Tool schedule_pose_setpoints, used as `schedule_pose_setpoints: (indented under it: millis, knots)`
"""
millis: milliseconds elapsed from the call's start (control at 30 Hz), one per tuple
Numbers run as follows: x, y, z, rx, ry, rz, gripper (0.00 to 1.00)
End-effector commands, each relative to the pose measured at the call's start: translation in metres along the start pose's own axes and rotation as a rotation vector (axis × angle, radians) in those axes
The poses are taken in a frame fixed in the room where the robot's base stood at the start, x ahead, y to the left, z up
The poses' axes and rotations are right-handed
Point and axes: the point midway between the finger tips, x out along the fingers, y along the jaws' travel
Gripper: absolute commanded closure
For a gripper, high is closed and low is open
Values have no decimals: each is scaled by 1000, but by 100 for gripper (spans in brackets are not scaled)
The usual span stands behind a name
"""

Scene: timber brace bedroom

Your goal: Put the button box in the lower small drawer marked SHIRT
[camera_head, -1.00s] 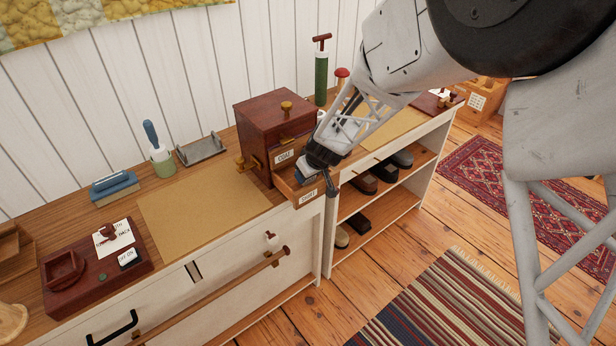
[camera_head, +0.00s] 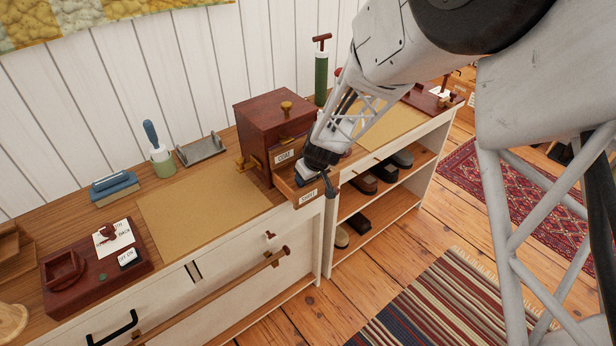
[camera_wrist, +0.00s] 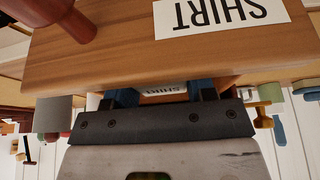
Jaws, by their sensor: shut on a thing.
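The small wooden chest (camera_head: 268,118) stands on the counter. Its lower drawer, marked SHIRT (camera_head: 307,198), is pulled open, and its front also fills the top of the wrist view (camera_wrist: 110,60), upside down. My gripper (camera_head: 310,173) points down at the open drawer. In the wrist view, its blue-padded fingers (camera_wrist: 162,95) are shut on a small box with a white SHIRT label (camera_wrist: 165,89), which I take as the button box. Most of the box is hidden by the drawer front and gripper. I cannot tell whether it touches the drawer floor.
The drawer marked COAT (camera_head: 284,157) is just above the open one. A tan mat (camera_head: 200,212) lies left of the chest. A green cylinder with a red handle (camera_head: 321,75) stands behind. A shoe shelf (camera_head: 375,215) is below on the right.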

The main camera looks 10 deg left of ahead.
Motion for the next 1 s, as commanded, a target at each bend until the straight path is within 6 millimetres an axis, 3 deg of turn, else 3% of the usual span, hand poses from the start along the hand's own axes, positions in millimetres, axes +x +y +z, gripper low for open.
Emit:
schedule_pose_setpoints:
  millis: [267, 300, 467, 1000]
  knots:
    - [3, 0, 1, 1, 0, 0, 78]
    - [3, 0, 1, 1, 0, 0, 46]
    - [3, 0, 1, 0, 0, 0, 24]
    - [-8, 0, 0, -1, 1, 0, 24]
